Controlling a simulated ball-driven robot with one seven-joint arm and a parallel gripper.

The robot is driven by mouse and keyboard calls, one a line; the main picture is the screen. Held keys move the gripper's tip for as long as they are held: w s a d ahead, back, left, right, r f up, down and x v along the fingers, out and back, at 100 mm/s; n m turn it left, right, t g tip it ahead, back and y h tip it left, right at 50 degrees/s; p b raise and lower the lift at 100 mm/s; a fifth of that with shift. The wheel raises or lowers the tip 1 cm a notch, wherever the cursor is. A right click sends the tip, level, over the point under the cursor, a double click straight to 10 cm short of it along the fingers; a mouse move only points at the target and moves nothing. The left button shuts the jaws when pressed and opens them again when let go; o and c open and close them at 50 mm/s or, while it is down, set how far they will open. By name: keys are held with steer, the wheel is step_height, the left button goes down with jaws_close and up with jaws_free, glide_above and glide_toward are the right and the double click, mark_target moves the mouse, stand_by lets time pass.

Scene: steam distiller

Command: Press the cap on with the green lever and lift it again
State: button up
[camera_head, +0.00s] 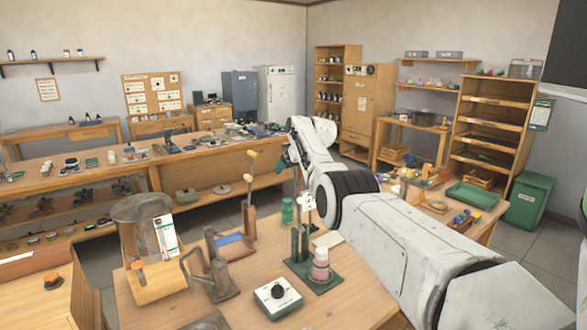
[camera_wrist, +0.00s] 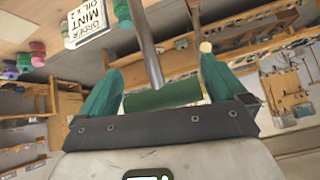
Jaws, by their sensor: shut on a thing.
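My gripper (camera_head: 285,160) is shut on the green lever, whose green grip (camera_wrist: 163,96) lies between my two green fingers in the wrist view. A grey rod (camera_wrist: 147,45) runs from the grip. In the head view my arm hides much of the lever. The press (camera_head: 300,243) stands upright on a dark green base (camera_head: 318,276) on the front table. A pink bottle with a pale top (camera_head: 320,264) stands on that base at the press's front. I cannot tell whether the pale top is a cap fully seated.
A white box with a black dial (camera_head: 278,298) sits in front of the press. A yellow-handled lever stand (camera_head: 249,190), a green jar (camera_head: 287,211) and a metal pot (camera_head: 143,225) stand nearby. An order card (camera_wrist: 85,22) shows in the wrist view.

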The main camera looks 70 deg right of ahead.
steer(key=shift+w+a+f, duration=0.1)
steer(key=shift+a+f, duration=0.05)
steer(key=shift+f, duration=0.15)
steer(key=o, duration=1.1)
steer(key=shift+c, duration=0.2)
steer(key=shift+r, duration=0.2)
steer(key=shift+s+a+r, duration=0.15)
steer(key=shift+s+r, duration=0.1)
steer(key=shift+r, duration=0.1)
steer(key=b+v, duration=0.2)
steer(key=v, duration=0.7)
steer(key=shift+s+a, duration=0.2)
steer(key=shift+s, duration=0.05)
